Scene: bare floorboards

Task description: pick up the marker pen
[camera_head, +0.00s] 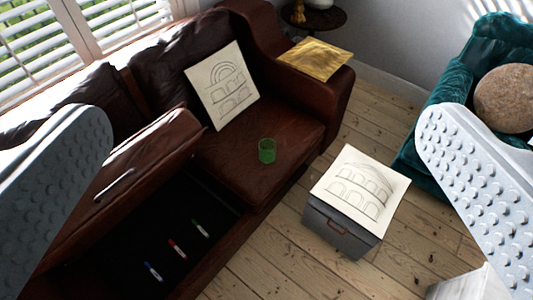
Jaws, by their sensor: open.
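Three marker pens lie apart in the dark open storage space under the brown sofa's raised seat, at the lower left. One is green (200,228), one red (177,249) and one blue (153,271). Each has a white part. My gripper (264,118) is open and empty, with one studded finger at each side of the picture. The pens are below and ahead of it, nearer the left finger, and nothing touches them. The left finger hides part of the sofa.
The raised seat (140,165) leans over the storage space's left side. A green cup (267,151) and a drawing (222,84) are on the sofa (290,110). A grey box (340,232) bears another drawing (360,185). A teal armchair (440,95) stands right.

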